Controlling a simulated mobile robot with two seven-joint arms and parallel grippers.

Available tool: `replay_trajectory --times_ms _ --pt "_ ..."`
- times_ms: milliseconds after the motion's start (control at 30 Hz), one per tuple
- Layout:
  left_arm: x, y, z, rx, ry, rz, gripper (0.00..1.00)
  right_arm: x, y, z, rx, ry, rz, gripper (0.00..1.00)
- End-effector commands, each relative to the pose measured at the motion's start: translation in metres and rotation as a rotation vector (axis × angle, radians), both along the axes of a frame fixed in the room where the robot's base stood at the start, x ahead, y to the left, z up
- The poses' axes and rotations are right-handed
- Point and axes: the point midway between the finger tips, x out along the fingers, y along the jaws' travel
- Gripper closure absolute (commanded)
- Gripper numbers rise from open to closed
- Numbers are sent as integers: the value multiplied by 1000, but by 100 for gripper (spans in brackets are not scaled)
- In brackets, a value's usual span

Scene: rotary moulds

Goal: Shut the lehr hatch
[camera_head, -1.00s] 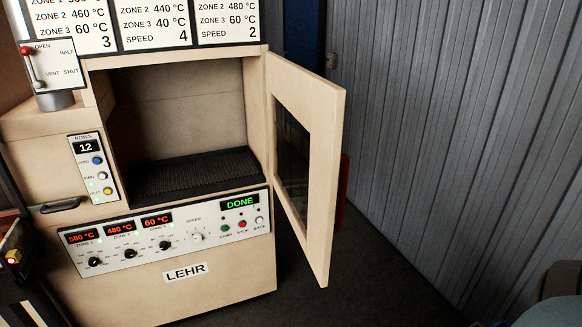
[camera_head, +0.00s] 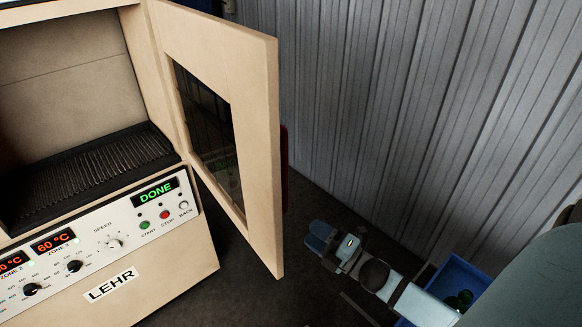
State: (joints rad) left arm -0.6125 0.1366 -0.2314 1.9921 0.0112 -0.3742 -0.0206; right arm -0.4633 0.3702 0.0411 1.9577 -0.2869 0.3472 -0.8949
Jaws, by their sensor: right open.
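The lehr (camera_head: 170,275) fills the left of the head view, with its chamber uncovered and its ribbed black belt bare. Its hatch (camera_head: 258,130), a beige frame around a dark window, stands wide open, hinged on the right side of the opening and swung out toward me. My right gripper (camera_head: 319,238) is open and appears empty, low and to the right of the hatch's free edge, with a gap between them in the picture. My left gripper is not in view.
The control panel (camera_head: 100,245) shows DONE in green. A blue crate (camera_head: 437,283) with green things in it is at the lower right, partly behind my right arm. A grey corrugated wall (camera_head: 400,110) closes off the back. Dark floor lies between.

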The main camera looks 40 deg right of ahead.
Motion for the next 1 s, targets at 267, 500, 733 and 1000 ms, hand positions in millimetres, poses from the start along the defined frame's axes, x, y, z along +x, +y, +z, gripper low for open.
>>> replay_trajectory --times_ms 267,500,733,1000 --pt "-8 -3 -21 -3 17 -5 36 7 -53 102 -910 -802 65 54" --pt "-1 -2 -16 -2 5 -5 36 2 -59 125 -1130 -1034 70 54" --pt "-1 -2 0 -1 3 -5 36 20 -32 142 -1128 -1037 69 54" --pt "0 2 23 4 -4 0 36 51 12 164 -1126 -1034 69 54"
